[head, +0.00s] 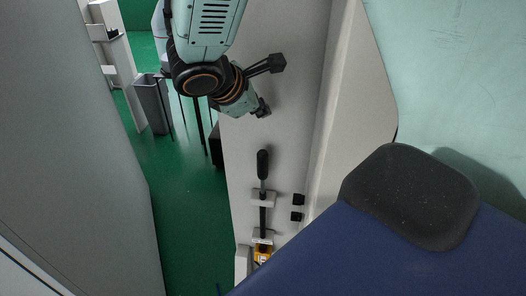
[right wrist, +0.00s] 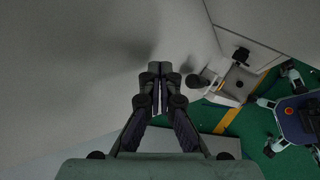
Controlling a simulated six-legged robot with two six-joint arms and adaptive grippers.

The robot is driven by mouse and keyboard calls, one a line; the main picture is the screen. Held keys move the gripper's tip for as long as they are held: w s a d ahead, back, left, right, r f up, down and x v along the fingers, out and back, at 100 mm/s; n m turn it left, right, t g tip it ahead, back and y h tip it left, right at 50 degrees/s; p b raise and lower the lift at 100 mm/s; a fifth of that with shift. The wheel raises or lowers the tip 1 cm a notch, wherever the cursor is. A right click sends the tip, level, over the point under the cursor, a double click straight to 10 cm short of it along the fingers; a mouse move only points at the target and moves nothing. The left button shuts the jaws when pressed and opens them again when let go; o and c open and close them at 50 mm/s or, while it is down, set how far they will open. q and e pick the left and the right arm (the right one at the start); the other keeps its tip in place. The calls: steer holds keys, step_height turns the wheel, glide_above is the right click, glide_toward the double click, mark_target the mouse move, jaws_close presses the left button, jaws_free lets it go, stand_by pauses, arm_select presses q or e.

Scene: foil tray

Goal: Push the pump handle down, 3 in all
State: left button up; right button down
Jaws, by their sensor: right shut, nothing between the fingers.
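The pump handle (head: 262,164) has a black grip on a thin rod, which runs through pale brackets (head: 263,198) on the light grey wall. In the right wrist view its dark grip (right wrist: 196,81) appears just right of the fingers, with a gap between. My right gripper (head: 263,110) is beyond the grip end of the handle in the head view, apart from it. In the right wrist view my right gripper (right wrist: 160,70) has its fingers together and empty. My left gripper is not in view.
Two small black fittings (head: 298,208) sit on the wall beside the rod. A grey bin (head: 152,103) stands on the green floor (head: 190,200). A large grey panel (head: 70,130) fills the left.

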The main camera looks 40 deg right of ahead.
steer(key=b, duration=0.4)
glide_above(260, 155)
step_height(260, 155, down, 6)
steer(key=shift+s+a+r, duration=0.1)
steer(key=shift+r, duration=0.05)
steer(key=f+b, duration=0.2)
steer(key=f, duration=0.1)
steer(key=shift+d+b, duration=0.4)
steer(key=shift+a+r, duration=0.15)
steer(key=shift+a, duration=0.2)
steer(key=shift+d, duration=0.3)
steer(key=shift+a, duration=0.25)
steer(key=shift+d, duration=0.2)
steer(key=shift+a+f, duration=0.1)
steer(key=shift+f, duration=0.1)
steer(key=shift+a+f+b, duration=0.1)
steer(key=shift+f+b, duration=0.15)
steer(key=shift+b, duration=0.15)
